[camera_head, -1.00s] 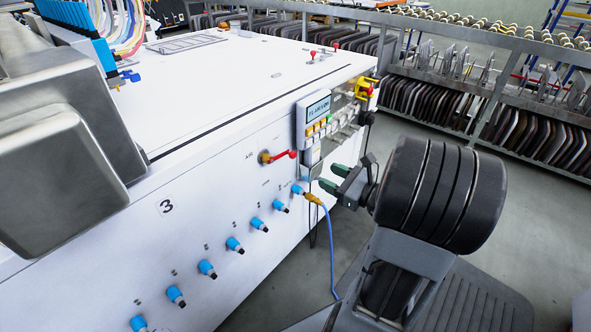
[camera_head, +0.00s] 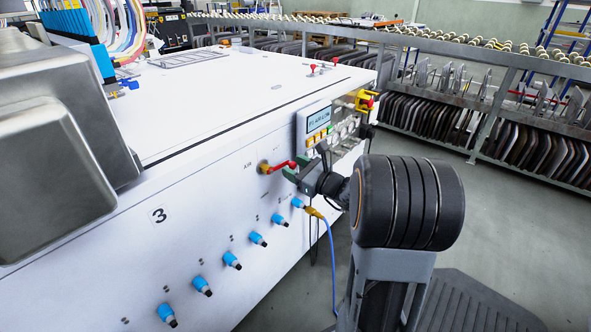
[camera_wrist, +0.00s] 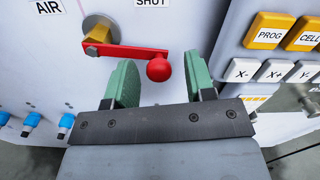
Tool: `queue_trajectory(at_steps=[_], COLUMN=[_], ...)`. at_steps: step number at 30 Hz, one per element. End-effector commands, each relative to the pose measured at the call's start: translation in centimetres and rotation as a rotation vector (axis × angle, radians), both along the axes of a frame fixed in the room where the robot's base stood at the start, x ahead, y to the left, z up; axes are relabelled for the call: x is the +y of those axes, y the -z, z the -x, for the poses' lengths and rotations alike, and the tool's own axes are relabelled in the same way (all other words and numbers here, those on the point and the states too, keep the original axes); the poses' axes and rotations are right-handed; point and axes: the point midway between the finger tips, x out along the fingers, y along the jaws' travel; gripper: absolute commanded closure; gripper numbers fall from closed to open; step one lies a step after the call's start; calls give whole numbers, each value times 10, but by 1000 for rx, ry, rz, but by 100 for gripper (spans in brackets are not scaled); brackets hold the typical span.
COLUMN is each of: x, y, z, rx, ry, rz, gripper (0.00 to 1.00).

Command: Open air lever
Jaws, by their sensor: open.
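The air lever (camera_head: 280,167) is a red handle on a brass valve on the white machine's side. In the wrist view the lever (camera_wrist: 140,52) extends right from its brass pivot (camera_wrist: 98,33), near level, with a round red knob at its end below the "SHUT" label. My gripper (camera_wrist: 160,62) has its two green fingers spread apart, one to the left and one to the right of the knob. It holds nothing. In the head view my gripper (camera_head: 297,167) is at the knob end of the lever. I cannot tell whether a finger touches it.
A keypad panel (camera_wrist: 276,55) with yellow and white buttons is close to the right of my gripper. A row of blue fittings (camera_head: 232,260) runs along the machine below the lever. A blue cable (camera_head: 332,262) hangs beneath my arm. A rack (camera_head: 500,112) stands behind.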

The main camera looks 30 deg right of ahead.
Motion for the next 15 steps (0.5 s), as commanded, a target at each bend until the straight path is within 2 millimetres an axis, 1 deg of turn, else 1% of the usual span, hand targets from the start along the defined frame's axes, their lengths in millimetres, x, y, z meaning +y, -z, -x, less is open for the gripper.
queue_trajectory(at_steps=[10,11,15], x=[1,1,1], y=[0,0,0], z=[-3,-2,-2], rx=[1,1,1], ry=[-1,-1,-1], rz=[-1,-1,-1], gripper=[50,52,66])
